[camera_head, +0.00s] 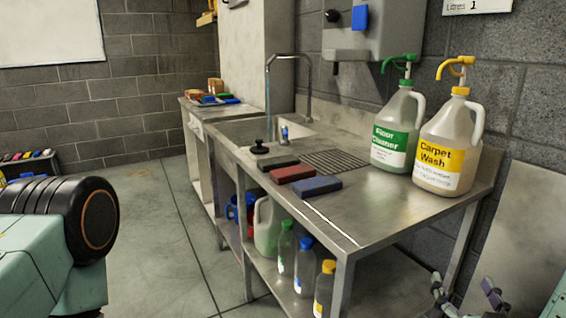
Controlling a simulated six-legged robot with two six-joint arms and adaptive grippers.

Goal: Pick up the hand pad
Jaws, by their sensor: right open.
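Three flat rectangular pads lie side by side on the steel counter: a dark pad (274,163), a red pad (292,173) and a blue pad (315,186) nearest me. I cannot tell which of them is the hand pad. My right gripper (464,289) is at the bottom right, open and empty, partly cut off by the frame edge. It is in front of the counter's right end, to the right of the pads and apart from them. My left arm shows at the left edge, but its gripper is out of view.
The steel counter (370,215) holds a floor cleaner jug (393,135) and a carpet wash jug (445,150) at the back right. A sink (240,130) with a tall tap (268,85) lies behind the pads. Several bottles stand on the lower shelf. The counter's front right is clear.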

